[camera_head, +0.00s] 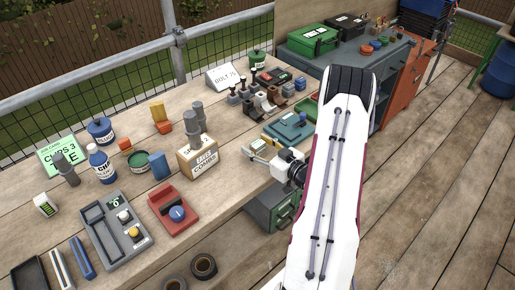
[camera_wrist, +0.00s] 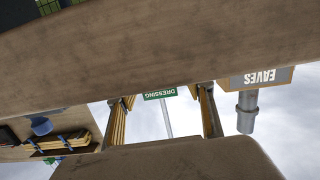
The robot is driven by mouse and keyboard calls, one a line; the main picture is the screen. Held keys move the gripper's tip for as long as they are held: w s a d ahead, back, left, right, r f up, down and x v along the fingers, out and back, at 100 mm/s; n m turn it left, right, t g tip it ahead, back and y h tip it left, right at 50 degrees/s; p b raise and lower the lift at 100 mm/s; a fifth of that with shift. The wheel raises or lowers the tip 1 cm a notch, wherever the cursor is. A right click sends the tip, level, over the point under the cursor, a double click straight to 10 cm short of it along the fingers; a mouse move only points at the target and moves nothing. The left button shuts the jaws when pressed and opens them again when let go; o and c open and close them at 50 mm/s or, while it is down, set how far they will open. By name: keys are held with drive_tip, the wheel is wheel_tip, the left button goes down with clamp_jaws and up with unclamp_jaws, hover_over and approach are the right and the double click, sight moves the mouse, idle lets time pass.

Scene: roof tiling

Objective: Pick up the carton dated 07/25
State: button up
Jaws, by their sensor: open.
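No date 07/25 can be read in either view. A small white and green box (camera_head: 45,205), possibly a carton, stands at the left of the bench; its print is too small to read. My gripper (camera_head: 250,152) is open and empty over the right side of the bench, far to the right of that box. In the wrist view my gripper's two fingers (camera_wrist: 163,106) are apart with nothing held between them. The wrist picture is upside down and shows no carton that I can make out.
A wooden labelled box (camera_head: 198,160) with grey cylinders stands left of my gripper.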

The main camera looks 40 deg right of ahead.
sight(258, 143)
idle(0.4)
drive_tip(key=c, duration=1)
drive_tip(key=shift+c, duration=0.2)
drive_tip(key=shift+r, duration=0.2)
drive_tip(key=shift+r, duration=4.8)
